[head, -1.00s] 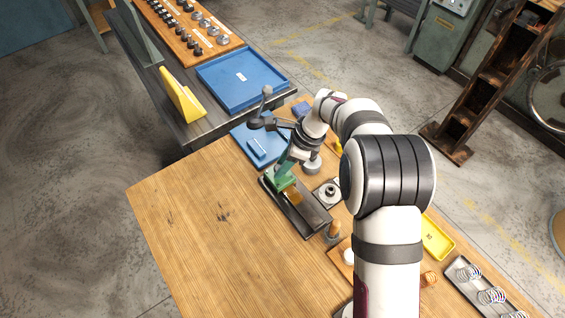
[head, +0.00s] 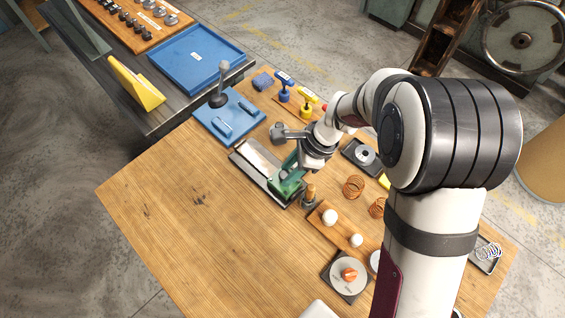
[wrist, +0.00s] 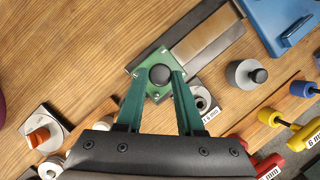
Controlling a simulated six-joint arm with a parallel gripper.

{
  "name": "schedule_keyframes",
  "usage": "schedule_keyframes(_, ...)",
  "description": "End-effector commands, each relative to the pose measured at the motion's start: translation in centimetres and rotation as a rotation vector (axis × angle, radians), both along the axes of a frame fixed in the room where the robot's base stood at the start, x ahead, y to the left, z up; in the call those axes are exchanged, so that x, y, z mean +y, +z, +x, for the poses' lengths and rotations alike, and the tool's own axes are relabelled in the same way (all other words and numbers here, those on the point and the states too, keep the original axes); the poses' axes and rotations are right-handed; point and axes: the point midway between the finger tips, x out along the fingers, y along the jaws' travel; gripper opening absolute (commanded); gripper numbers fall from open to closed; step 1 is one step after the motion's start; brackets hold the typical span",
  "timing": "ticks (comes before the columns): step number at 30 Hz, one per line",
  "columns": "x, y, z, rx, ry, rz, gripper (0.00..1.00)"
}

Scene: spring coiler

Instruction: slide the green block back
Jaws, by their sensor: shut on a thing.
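The green block (head: 285,187) sits at the near, lower-right end of a dark slide rail with a pale metal top (head: 258,158) in the head view. The rest of the rail stretches bare behind it. In the wrist view the green block (wrist: 150,72) has a dark round knob (wrist: 160,75) on top. My gripper (wrist: 161,79) is shut on this knob, with one green finger on each side. The gripper's fingers hide part of the block in the head view.
A blue base with a lever (head: 229,117) lies beyond the rail. The table's left side is clear.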

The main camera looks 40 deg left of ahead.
Motion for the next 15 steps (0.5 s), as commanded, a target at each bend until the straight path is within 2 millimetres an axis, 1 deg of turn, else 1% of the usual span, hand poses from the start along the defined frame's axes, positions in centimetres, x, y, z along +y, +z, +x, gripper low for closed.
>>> schedule_keyframes(1,-0.33,-0.13,-0.02,0.003,0.002,-0.007,0.0)
schedule_keyframes(4,-0.38,-0.17,-0.07,0.004,0.002,-0.009,0.0)
schedule_keyframes(5,-0.39,-0.18,-0.08,0.004,0.002,-0.01,0.38)
schedule_keyframes(9,-0.34,-0.17,-0.1,0.005,0.001,-0.009,0.64)
schedule_keyframes(10,-0.32,-0.16,-0.11,0.005,0.001,-0.008,0.66)
schedule_keyframes(15,-0.25,-0.15,-0.12,0.005,0.0,-0.007,0.66)
